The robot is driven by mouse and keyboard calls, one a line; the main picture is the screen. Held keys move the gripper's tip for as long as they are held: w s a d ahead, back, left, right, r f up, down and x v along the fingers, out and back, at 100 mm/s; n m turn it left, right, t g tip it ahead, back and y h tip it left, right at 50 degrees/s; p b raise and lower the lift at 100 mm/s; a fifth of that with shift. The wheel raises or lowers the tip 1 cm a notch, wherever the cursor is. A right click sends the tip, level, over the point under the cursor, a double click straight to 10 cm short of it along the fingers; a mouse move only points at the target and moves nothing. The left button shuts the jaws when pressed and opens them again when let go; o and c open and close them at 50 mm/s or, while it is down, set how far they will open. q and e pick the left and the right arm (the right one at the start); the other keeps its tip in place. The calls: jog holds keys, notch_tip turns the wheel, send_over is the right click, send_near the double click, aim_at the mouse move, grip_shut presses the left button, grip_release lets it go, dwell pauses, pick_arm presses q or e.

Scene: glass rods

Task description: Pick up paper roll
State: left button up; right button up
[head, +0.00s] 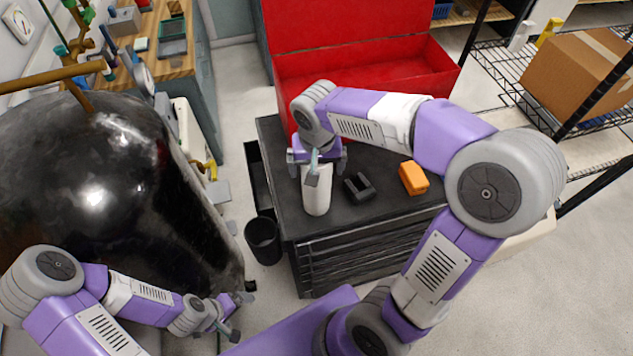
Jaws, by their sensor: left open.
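The white paper roll (317,193) stands upright on the dark top of a black cabinet (385,215), near its left edge. My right gripper (316,166) is directly over the roll, pointing down. One finger shows in front of the roll's upper part; the far side is hidden, so I cannot tell whether the jaws grip it. My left gripper (236,316) is low at the left, open and empty, well away from the roll.
A black stapler-like object (359,187) and an orange block (413,178) lie right of the roll. An open red toolbox (370,65) stands behind. A black bin (263,240) is left of the cabinet. A large dark tank (95,190) fills the left.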

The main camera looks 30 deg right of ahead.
jog(key=c, duration=1.4)
jog(key=shift+r, duration=0.1)
